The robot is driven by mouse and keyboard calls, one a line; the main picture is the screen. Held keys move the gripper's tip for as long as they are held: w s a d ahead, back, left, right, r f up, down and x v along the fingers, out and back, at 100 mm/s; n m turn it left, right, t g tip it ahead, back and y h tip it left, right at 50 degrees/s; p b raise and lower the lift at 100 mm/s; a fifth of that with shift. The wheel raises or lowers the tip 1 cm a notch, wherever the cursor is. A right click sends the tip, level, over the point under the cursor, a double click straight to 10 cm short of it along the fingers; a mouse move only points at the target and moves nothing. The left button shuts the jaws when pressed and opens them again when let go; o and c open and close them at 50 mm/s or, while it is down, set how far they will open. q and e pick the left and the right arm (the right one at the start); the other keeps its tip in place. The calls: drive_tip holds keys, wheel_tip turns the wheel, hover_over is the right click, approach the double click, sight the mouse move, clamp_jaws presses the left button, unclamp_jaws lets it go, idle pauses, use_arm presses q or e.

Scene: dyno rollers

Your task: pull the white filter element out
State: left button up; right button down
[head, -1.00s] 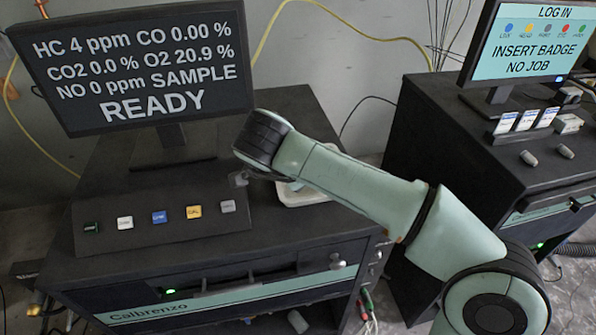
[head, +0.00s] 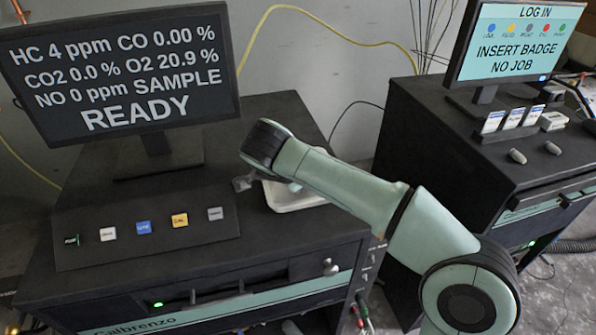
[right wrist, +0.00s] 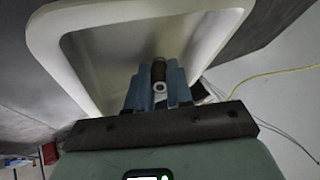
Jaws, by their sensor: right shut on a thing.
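In the right wrist view, the blue fingers of my right gripper (right wrist: 158,94) are shut on a small cylinder (right wrist: 158,71). The cylinder has a brown part and a pale ring-shaped end with a dark hole. I cannot tell whether it is the white filter element. The gripper is at a white tray (right wrist: 82,101), whose wall and rim surround the fingertips in that view. In the head view the tray (head: 291,199) sits on the black cabinet, partly behind my right arm. The right gripper is mostly hidden there. My left gripper is out of view.
A sloped button panel (head: 145,229) and a monitor reading READY (head: 120,75) stand on the cabinet to the left of the tray. A second black cabinet (head: 440,150) with a login monitor (head: 510,43) stands to the right. A yellow cable (head: 330,20) runs along the wall.

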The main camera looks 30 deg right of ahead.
drive_tip(key=c, duration=0.9)
unclamp_jaws()
drive_tip(key=shift+c, duration=0.2)
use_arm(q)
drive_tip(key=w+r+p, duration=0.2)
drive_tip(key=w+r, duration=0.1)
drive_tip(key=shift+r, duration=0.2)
use_arm(e)
drive_tip(key=v, duration=1.3)
drive_tip(key=shift+r, duration=0.3)
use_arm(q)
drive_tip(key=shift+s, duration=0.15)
use_arm(e)
drive_tip(key=shift+a, duration=0.1)
